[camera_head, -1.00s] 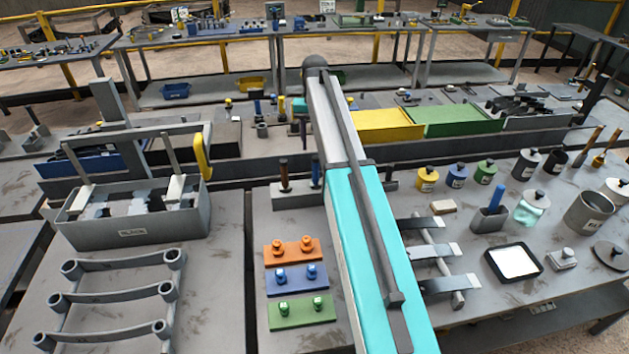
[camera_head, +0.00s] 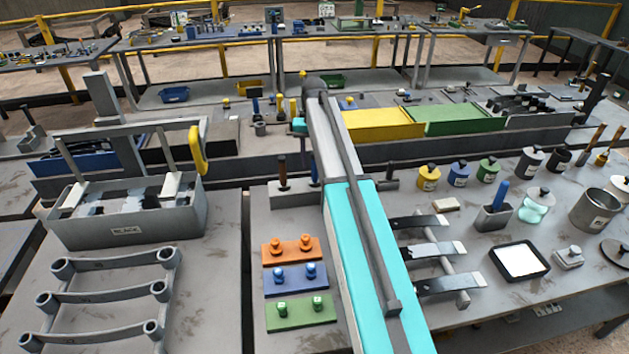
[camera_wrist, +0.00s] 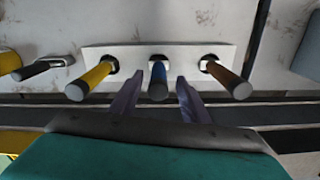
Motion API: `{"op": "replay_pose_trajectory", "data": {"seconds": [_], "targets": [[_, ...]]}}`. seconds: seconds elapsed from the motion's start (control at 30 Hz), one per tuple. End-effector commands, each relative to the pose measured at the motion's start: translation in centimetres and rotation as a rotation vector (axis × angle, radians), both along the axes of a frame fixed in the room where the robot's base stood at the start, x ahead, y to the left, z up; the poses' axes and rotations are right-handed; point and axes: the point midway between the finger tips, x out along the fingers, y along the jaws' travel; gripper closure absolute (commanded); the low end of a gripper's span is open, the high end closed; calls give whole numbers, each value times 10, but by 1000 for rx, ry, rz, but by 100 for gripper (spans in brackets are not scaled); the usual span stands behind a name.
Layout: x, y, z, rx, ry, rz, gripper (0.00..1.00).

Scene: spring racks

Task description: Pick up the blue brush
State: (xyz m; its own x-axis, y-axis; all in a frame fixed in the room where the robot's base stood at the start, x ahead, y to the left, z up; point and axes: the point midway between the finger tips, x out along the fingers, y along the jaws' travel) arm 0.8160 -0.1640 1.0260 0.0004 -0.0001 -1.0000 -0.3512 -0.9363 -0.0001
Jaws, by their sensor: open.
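In the wrist view a pale holder block (camera_wrist: 135,55) carries a yellow-handled tool (camera_wrist: 90,80), a blue-handled brush (camera_wrist: 158,82) and a brown-handled tool (camera_wrist: 228,80) in a row. The blue one stands in the middle slot; its lower part is hidden in the block. My gripper (camera_wrist: 157,90) is open, with one finger on each side of the blue handle and a gap visible on both sides. In the head view the blue handle (camera_head: 315,170) shows beside my arm, which hides part of the holder (camera_head: 290,193); my fingers are not visible there.
The yellow and brown handles stand close outside my fingers. A dark-handled tool (camera_wrist: 42,68) lies left in the wrist view. Another blue handle (camera_head: 501,192) stands in a grey cup at right. A grey bin (camera_head: 130,225) with a tall handle is left of the holder.

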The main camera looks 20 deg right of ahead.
Motion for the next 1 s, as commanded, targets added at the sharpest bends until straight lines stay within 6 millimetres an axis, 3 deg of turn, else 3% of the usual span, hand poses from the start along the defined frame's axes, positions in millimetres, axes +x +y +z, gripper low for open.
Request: {"op": "replay_pose_trajectory", "data": {"seconds": [0.33,0.8,1.0], "targets": [[0,0,-4,0,1,1,57],[-3,-1,-47,0,1,1,57],[-3,-1,-52,0,0,2,57]]}}
